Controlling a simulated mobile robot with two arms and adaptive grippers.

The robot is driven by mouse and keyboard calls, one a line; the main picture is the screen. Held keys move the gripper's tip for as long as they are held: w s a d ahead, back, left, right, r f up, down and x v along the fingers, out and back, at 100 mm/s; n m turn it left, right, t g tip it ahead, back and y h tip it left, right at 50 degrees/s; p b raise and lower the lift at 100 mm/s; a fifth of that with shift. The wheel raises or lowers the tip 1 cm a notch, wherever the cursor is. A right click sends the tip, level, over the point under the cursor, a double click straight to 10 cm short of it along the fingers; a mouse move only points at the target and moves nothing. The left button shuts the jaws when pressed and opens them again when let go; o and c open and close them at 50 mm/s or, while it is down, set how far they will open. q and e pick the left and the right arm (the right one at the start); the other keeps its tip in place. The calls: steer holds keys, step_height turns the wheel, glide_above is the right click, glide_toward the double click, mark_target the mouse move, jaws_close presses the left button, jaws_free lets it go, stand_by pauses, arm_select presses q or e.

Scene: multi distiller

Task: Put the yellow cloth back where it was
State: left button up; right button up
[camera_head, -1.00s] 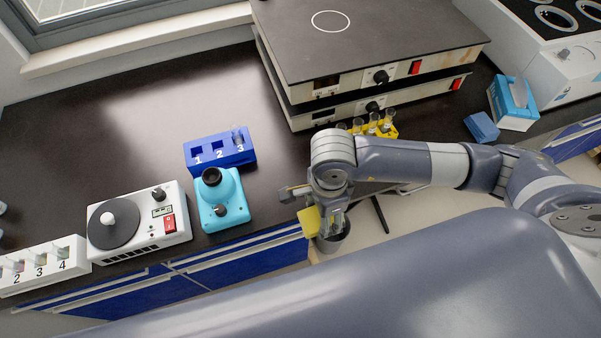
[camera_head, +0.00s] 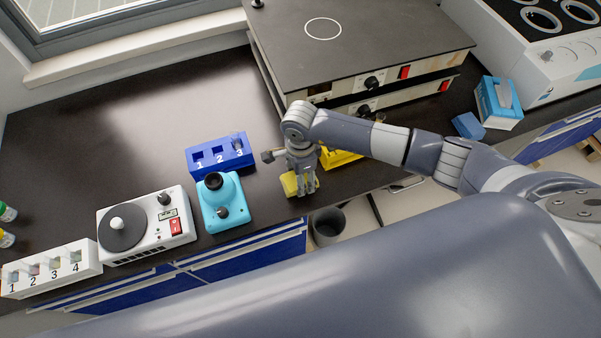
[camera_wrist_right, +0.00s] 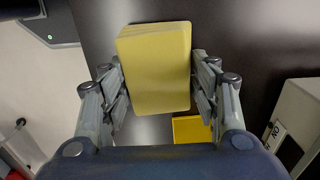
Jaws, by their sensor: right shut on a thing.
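The yellow cloth (camera_head: 292,184) is a folded block at the counter's front edge, right of the turquoise device. In the right wrist view the cloth (camera_wrist_right: 157,68) sits between the two fingers. My right gripper (camera_head: 302,190) is shut on it and points down. From these views I cannot tell whether the cloth touches the counter. My left gripper is not in view.
The turquoise device (camera_head: 222,203) and blue numbered rack (camera_head: 220,156) stand to the left. A yellow rack (camera_head: 342,158) is partly hidden behind my right arm. A grey bin (camera_head: 328,228) is on the floor below the edge. The counter's back left (camera_head: 110,130) is clear.

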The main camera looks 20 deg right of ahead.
steer(key=shift+f, duration=0.25)
steer(key=shift+f, duration=0.1)
steer(key=shift+f, duration=0.15)
steer(key=o, duration=1)
